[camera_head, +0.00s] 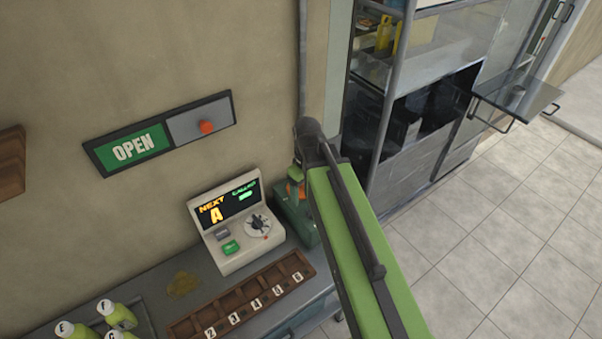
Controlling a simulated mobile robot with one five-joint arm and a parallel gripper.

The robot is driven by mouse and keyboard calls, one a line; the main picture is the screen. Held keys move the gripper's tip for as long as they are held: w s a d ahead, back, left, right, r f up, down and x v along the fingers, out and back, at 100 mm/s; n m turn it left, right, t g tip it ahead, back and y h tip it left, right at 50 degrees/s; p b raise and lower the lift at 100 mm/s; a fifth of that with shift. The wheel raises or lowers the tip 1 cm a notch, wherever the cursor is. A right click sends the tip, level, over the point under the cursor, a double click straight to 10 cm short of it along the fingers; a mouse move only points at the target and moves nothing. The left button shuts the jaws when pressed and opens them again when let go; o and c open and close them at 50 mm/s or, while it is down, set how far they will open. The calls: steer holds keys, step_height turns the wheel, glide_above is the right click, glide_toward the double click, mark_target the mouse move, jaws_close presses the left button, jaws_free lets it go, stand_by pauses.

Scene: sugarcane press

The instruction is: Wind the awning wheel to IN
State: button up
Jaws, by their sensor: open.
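I see no wheel that I can identify as the awning wheel, and no IN marking. My green arm (360,240) reaches up from the lower right to a dark joint. My gripper's jaws do not show; they are out of view or hidden behind the arm. A dark green object with an orange part (290,212) shows partly behind the arm, at the counter's right end; I cannot tell what it is.
A cream machine (238,259) with a display and dial stands on the counter (140,292), behind a numbered wooden rack (245,296). Green bottles (117,316) stand lower left. An OPEN sign (136,148) hangs on the wall. A cabinet (410,150) has an open glass flap (515,95). Right floor is clear.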

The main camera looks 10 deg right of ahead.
steer(key=shift+o, duration=0.2)
steer(key=w+r+n+p, duration=0.4)
steer(key=w+r+n, duration=0.1)
steer(key=r+n, duration=0.1)
steer(key=shift+d+r+n, duration=0.25)
steer(key=shift+r+n, duration=0.05)
steer(key=shift+n, duration=0.5)
steer(key=w+r+n+p, duration=0.5)
steer(key=w+n, duration=0.1)
steer(key=n, duration=0.5)
steer(key=f+b, duration=0.8)
steer(key=f, duration=0.1)
steer(key=f+b, duration=0.9)
steer(key=shift+s, duration=0.2)
steer(key=shift+r, duration=0.15)
steer(key=c, duration=1.4)
